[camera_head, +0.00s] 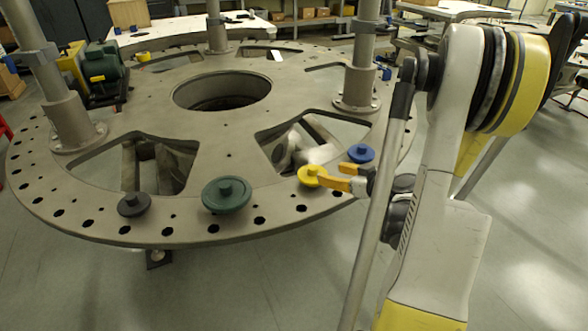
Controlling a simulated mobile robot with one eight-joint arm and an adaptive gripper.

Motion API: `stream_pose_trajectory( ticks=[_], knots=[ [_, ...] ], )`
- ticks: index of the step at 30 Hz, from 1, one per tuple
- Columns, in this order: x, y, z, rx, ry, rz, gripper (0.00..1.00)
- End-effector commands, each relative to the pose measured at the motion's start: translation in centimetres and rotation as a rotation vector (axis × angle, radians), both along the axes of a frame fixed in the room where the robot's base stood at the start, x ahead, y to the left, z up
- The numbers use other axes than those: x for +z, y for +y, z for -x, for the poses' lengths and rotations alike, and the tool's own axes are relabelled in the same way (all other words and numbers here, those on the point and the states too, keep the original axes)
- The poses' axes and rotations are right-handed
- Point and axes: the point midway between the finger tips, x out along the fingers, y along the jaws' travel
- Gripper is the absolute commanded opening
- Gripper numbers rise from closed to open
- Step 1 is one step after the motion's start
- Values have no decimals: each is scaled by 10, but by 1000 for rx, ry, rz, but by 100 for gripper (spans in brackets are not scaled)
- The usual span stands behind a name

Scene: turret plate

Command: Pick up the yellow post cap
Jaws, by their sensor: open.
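A yellow post cap (309,177), a small disc with a raised knob, sits on the front right rim of the grey turret plate (270,213). My gripper (332,176) has orange fingers and comes in from the right, just beside this cap. Its fingers are apart, with their tips close to the cap's knob. I cannot tell whether they touch it or whether the knob is between them. A second, smaller-looking yellow piece (143,57) lies on the far left of the plate.
A blue cap (361,153) sits just behind my gripper. A large green cap (226,194) and a black cap (133,204) lie further left on the rim. Upright posts (358,80) rise from the plate, which has large cutouts and a central hole.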

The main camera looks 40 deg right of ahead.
Motion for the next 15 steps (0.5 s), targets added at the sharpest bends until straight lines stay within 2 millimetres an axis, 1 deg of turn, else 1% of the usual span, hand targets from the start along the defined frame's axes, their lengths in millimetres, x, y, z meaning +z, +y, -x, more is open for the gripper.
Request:
stream_pose_trajectory(
  ticks=[3,6,15],
  knots=[
    [-11,1,-20,4,0,0,57],
    [-17,1,-35,4,1,0,57],
    [-26,0,-57,3,1,0,57]
  ],
)
